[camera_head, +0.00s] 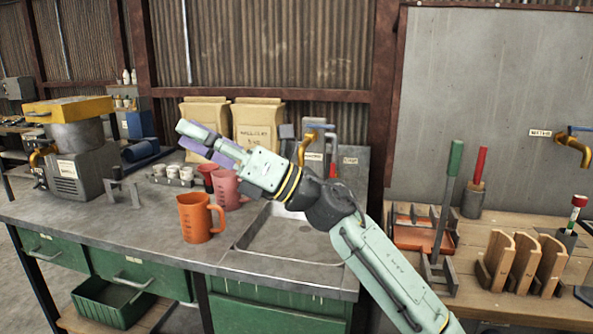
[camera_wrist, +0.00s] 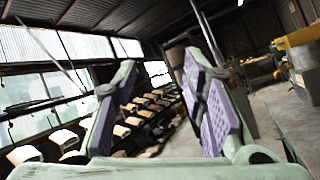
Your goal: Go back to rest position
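My gripper (camera_head: 207,143) is raised above the workbench (camera_head: 130,222) in the head view, pointing to the upper left in front of two tan paper bags. In the wrist view, the two fingers of my gripper (camera_wrist: 160,110) with purple pads stand wide apart. Nothing is between them. The gripper is open and empty. It appears clear of the orange jug (camera_head: 197,219) and the pink jug (camera_head: 226,188) that stand on the bench below it.
A sink (camera_head: 285,237) lies beneath my arm. A grey machine with a yellow top (camera_head: 72,110) stands at the left. The tan bags (camera_head: 256,124) are behind the gripper. Wooden racks (camera_head: 520,260) and a green-handled tool (camera_head: 448,190) stand at right. The bench's front left is clear.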

